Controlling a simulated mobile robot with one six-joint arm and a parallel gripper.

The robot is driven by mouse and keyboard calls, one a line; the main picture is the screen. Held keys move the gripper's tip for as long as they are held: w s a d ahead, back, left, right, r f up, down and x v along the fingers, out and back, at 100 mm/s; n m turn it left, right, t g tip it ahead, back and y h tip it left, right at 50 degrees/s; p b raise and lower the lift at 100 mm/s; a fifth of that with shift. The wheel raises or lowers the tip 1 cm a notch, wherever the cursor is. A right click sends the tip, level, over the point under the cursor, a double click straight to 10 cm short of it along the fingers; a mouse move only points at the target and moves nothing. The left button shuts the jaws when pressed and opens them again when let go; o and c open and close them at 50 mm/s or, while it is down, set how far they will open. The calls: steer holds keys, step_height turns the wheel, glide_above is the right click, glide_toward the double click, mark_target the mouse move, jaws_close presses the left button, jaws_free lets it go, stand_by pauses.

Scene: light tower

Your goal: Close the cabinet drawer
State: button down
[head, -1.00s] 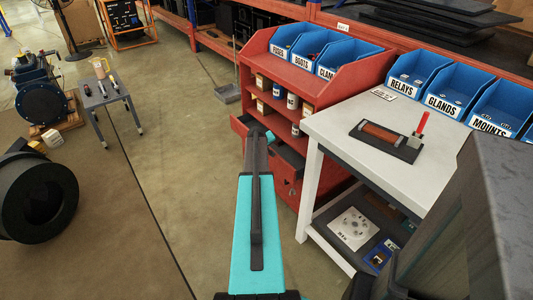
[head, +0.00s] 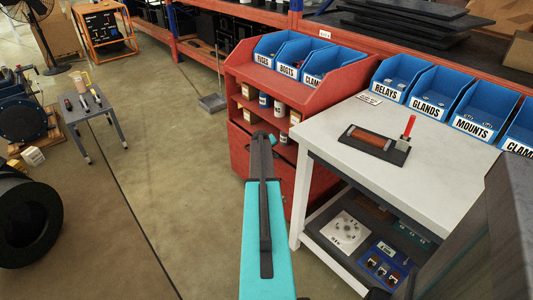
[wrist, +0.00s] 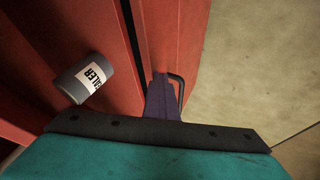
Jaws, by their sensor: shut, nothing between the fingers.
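The red cabinet (head: 350,78) stands left of the white workbench. Its drawer front (head: 240,146) is partly hidden behind my arm in the head view and looks nearly in line with the cabinet. In the wrist view, the drawer front (wrist: 175,35) has a dark handle (wrist: 181,88), and a narrow dark gap runs between it and the cabinet body. My gripper (wrist: 160,98) is shut and empty, its purple-looking fingers at the drawer front beside the handle. I cannot tell whether they touch it. The fingertips are hidden in the head view.
A grey can (wrist: 84,82) labelled SEALER is near the gripper on the cabinet's left in the wrist view. The white workbench (head: 345,120) stands close on the right. A small grey table (head: 85,108) is at left.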

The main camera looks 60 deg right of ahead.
steer(key=shift+s+d+r, duration=0.2)
steer(key=shift+d+r, duration=0.05)
steer(key=shift+d, duration=0.4)
steer(key=shift+w+a, duration=0.1)
steer(key=shift+a, duration=0.05)
steer(key=a+r, duration=0.7)
steer(key=a, duration=0.3)
steer(key=shift+s+a+r, duration=0.2)
steer(key=shift+s+r, duration=0.05)
